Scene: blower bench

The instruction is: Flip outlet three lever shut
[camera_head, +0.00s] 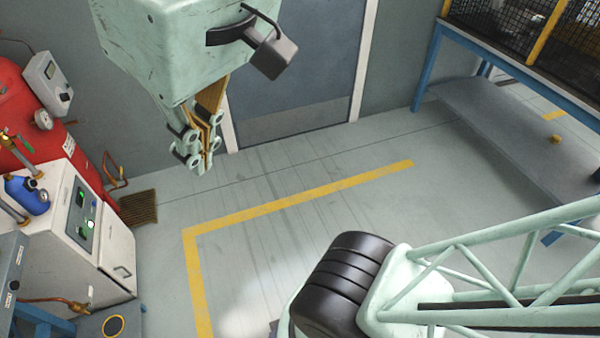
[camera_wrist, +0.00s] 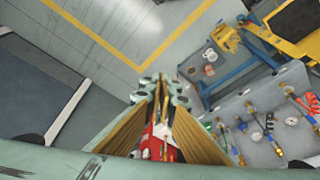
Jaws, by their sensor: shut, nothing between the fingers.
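A grey bench top (camera_wrist: 262,97) in the wrist view carries several brass outlet fittings (camera_wrist: 268,135), some with gauges and red or blue parts. I cannot tell which one is outlet three, nor how its lever stands. My gripper (camera_head: 203,168) hangs fingers down over open floor in the head view, with nothing in it. In the wrist view its fingertips (camera_wrist: 160,80) are together, to the left of the fittings and apart from them. The head view shows only a grey bench edge (camera_head: 12,262) at far left.
A red tank (camera_head: 25,115) and a white cabinet (camera_head: 62,240) with a blue part on top stand at left. A blue-framed bench (camera_head: 490,120) stands at back right.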

